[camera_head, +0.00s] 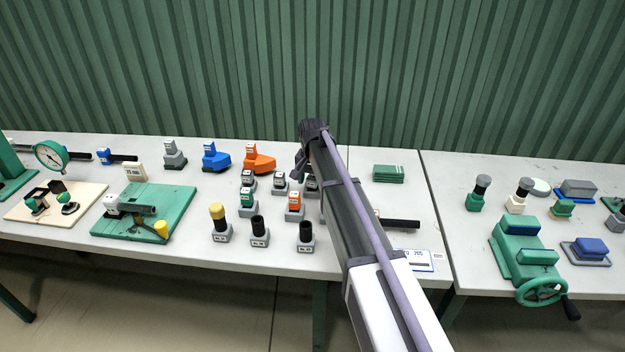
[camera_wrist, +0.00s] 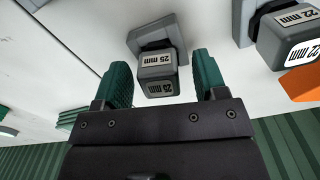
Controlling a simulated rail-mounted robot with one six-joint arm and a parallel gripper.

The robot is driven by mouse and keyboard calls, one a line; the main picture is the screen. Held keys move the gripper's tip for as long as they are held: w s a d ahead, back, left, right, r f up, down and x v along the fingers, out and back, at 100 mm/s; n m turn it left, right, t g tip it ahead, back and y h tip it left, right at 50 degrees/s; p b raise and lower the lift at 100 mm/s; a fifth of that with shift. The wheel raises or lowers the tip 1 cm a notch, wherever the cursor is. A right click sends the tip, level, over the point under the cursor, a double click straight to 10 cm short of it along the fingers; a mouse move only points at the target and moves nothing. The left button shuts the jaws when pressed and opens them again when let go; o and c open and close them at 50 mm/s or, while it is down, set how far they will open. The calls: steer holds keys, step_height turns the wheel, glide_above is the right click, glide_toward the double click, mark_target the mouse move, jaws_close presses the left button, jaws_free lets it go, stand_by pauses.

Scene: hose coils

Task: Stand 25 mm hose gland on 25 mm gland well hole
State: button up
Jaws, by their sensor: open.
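A dark grey block labelled 25 mm (camera_wrist: 157,72), which looks like the 25 mm hose gland, stands on a lighter grey square base (camera_wrist: 158,36) in the wrist view. My gripper (camera_wrist: 163,80) is open, with its two green ridged fingers on either side of the block and a gap showing at each side. In the head view my gripper (camera_head: 303,163) is over the back of the middle table, and my arm hides much of the block (camera_head: 312,186). I cannot make out the 25 mm gland well hole in either view.
A block labelled 22 mm (camera_wrist: 290,33) stands nearby, beside an orange thing (camera_wrist: 300,82). Several small parts on grey bases, such as the orange-topped one (camera_head: 295,202), crowd the area left of my arm. A green plate (camera_head: 175,205) lies farther left.

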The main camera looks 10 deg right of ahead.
steer(key=shift+r, duration=0.1)
stand_by(0.3)
steer(key=shift+r+p, duration=3.95)
steer(key=shift+p, duration=0.1)
step_height(320, 180, up, 11)
steer(key=p, duration=1.1)
steer(key=shift+f, duration=0.15)
steer(key=s+f+n+b, duration=0.2)
steer(key=s, duration=0.8)
steer(key=s+f+n+b, duration=0.2)
steer(key=s+f+b, duration=0.1)
steer(key=s, duration=0.8)
steer(key=s+f+n+b, duration=0.2)
steer(key=s+b, duration=0.1)
steer(key=s, duration=0.8)
steer(key=shift+s+f, duration=0.2)
steer(key=shift+f, duration=0.2)
